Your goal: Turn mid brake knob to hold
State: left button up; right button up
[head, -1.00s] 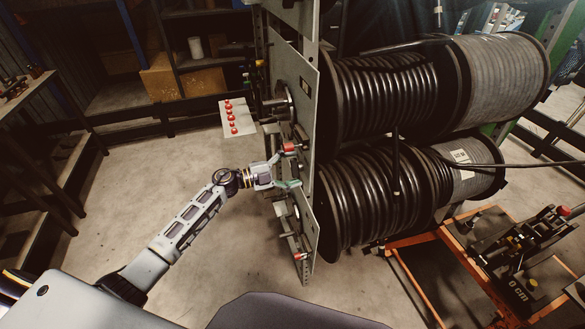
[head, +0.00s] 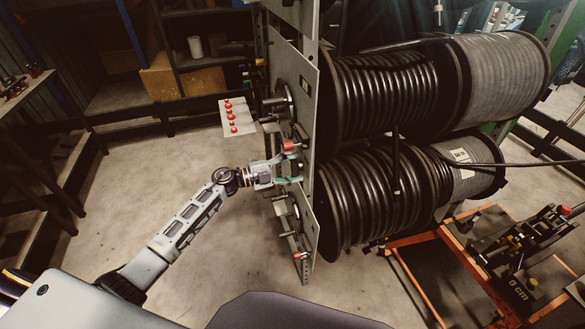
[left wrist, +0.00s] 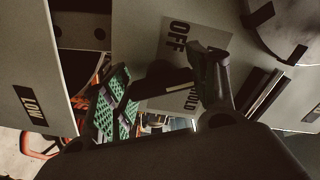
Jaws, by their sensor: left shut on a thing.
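The grey brake panel (head: 307,97) stands upright at the left side of the hose reels. My left gripper (head: 289,171) is at the panel's middle height, just below a red knob (head: 289,147). In the left wrist view its fingers (left wrist: 165,95) are closed around a dark knob (left wrist: 160,78), which I take as the mid brake knob. The knob is partly hidden by the fingers, so its exact angle is hard to tell. A label plate (left wrist: 186,42) behind it reads OFF and HOLD. My right gripper is in neither view.
Black hose reels (head: 378,95) stand to the right of the panel. A plate with several red buttons (head: 231,117) juts out left of it. Another red knob (head: 299,255) is low on the panel. The concrete floor (head: 150,190) on the left is open.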

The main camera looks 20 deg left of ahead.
pick_arm(q)
jog(key=shift+f+m+b, duration=0.1)
jog(key=shift+m+b, duration=0.85)
jog(key=shift+m, duration=0.45)
jog(key=m+b, duration=0.5)
jog(key=shift+m, duration=0.4)
jog(key=shift+m+b, duration=0.55)
jog(key=shift+m, duration=0.05)
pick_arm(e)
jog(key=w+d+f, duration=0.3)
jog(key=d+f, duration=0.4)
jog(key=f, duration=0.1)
pick_arm(q)
jog(key=shift+m, duration=0.3)
jog(key=shift+m+b, duration=0.5)
jog(key=shift+b, duration=0.2)
jog(key=shift+r, duration=0.2)
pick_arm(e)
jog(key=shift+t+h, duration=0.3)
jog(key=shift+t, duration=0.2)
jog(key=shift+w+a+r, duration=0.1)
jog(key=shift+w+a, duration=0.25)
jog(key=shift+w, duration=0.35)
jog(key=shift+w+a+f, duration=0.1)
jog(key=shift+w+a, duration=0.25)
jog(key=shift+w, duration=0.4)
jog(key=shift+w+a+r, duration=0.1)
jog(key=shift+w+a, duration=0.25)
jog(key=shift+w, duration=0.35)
